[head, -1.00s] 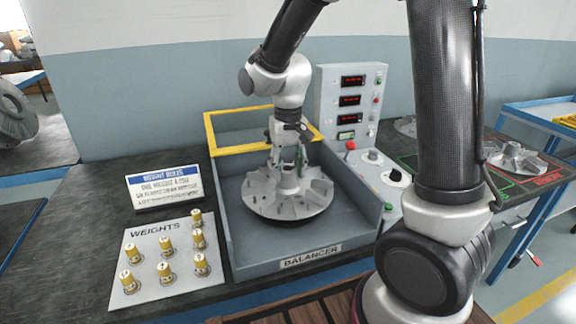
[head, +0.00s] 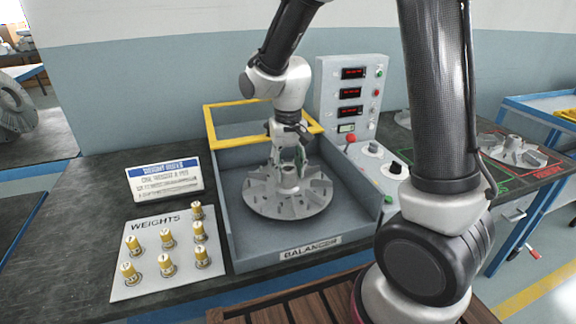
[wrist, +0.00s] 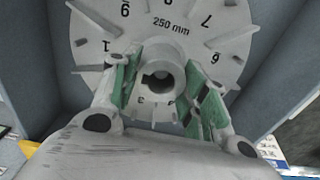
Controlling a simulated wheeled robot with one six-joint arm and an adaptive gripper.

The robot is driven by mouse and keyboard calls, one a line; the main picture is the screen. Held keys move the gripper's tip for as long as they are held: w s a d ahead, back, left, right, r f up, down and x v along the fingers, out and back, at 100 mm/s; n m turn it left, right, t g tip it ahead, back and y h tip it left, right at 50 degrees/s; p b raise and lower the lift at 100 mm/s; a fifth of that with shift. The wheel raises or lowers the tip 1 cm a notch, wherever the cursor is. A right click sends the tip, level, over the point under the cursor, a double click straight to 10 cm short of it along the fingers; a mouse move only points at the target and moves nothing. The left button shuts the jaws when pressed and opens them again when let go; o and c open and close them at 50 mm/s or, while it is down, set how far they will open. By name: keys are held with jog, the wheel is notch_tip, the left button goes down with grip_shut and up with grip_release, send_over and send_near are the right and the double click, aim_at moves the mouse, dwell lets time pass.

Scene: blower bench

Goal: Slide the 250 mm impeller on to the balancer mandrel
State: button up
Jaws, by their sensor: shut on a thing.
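The grey 250 mm impeller (head: 262,199) is inside the balancer tray (head: 357,218), vanes up and roughly level. The wrist view shows its face (wrist: 205,45) marked "250 mm" with numbers by the vanes. My gripper (head: 288,168) comes down from above and is shut on the central hub; in the wrist view its green-padded fingers (wrist: 160,92) stand on both sides of the hub. The hub's bore shows dark with a grey part inside; I cannot tell if that is the mandrel. The mandrel is otherwise hidden under the impeller, so its seating cannot be judged.
The tray has grey walls and a yellow frame (head: 212,130) at the back. A control panel (head: 349,95) stands behind right. A weights board (head: 150,275) with several brass weights and a sign (head: 163,180) are left. Another impeller (head: 515,150) lies right on the bench.

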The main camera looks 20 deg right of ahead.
jog(key=shift+f, duration=0.6)
dwell(1.0)
jog(key=o, duration=1.1)
notch_tip(320, 180, up, 12)
